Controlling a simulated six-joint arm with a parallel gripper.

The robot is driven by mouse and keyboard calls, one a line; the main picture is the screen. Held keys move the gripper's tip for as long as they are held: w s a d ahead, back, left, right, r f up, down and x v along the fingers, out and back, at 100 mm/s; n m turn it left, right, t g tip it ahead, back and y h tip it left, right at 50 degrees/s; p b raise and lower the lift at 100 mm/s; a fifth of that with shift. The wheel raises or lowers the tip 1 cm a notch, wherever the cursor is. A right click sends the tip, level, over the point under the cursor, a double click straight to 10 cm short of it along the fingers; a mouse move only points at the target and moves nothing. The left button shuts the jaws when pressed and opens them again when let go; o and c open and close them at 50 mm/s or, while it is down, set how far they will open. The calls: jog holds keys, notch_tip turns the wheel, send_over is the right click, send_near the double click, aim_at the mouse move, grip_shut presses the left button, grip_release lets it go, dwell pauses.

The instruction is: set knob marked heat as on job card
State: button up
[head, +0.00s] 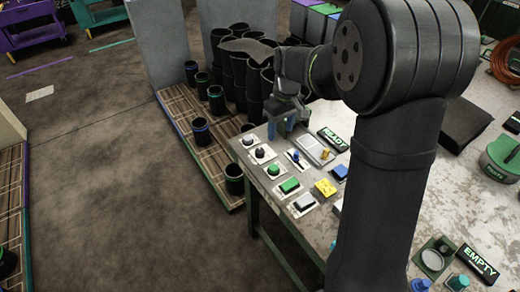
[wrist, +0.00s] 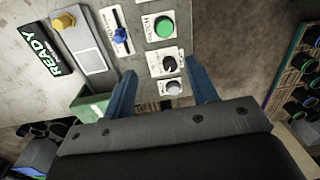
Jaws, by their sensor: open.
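The heat marking cannot be read in either view. In the wrist view, a dark round knob with a pale pointer mark (wrist: 168,66) sits on a white plate, between a green button (wrist: 164,28) and a light grey round control (wrist: 172,88). The dark knob also shows near the table's left corner in the head view (head: 260,153). My gripper (wrist: 162,72) is open and empty, its blue fingers on either side of these controls and apart from them. In the head view my gripper (head: 285,128) hangs over the table's far-left edge. No readable job card shows.
A blue slider (wrist: 121,36), a grey box with a yellow knob (wrist: 90,50) and a READY sign (wrist: 42,52) lie left in the wrist view. Black sleeves (head: 238,70) stand on a slatted pallet (head: 200,150) beyond the table. Several buttons line the table's front edge.

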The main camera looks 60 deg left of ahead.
send_near(260, 151)
jog(key=shift+n+t, duration=0.4)
jog(key=f, duration=0.9)
jog(key=shift+s, duration=0.35)
jog(key=c, duration=1)
